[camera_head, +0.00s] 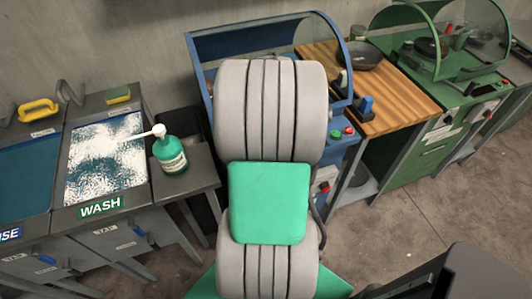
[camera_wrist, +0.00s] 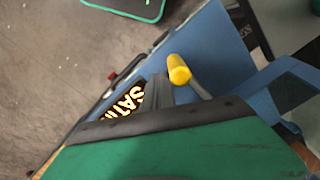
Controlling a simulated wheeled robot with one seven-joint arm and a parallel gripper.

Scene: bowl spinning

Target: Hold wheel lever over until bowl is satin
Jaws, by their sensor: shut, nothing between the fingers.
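The blue wheel machine (camera_head: 205,70) with its clear curved hood stands behind my arm in the head view. Its blue body (camera_wrist: 215,50) also shows in the wrist view. A lever with a yellow knob (camera_wrist: 179,70) slants out from it. In the head view my arm hides the gripper, the lever and the middle of the machine. No bowl on the wheel is visible.
A dark bowl (camera_head: 362,55) sits on the wooden bench (camera_head: 405,90) right of the blue machine. A green machine (camera_head: 440,125) stands farther right. At left are the wash basin (camera_head: 105,160) and a green pump bottle (camera_head: 170,155). The floor (camera_head: 430,190) at right is mostly clear.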

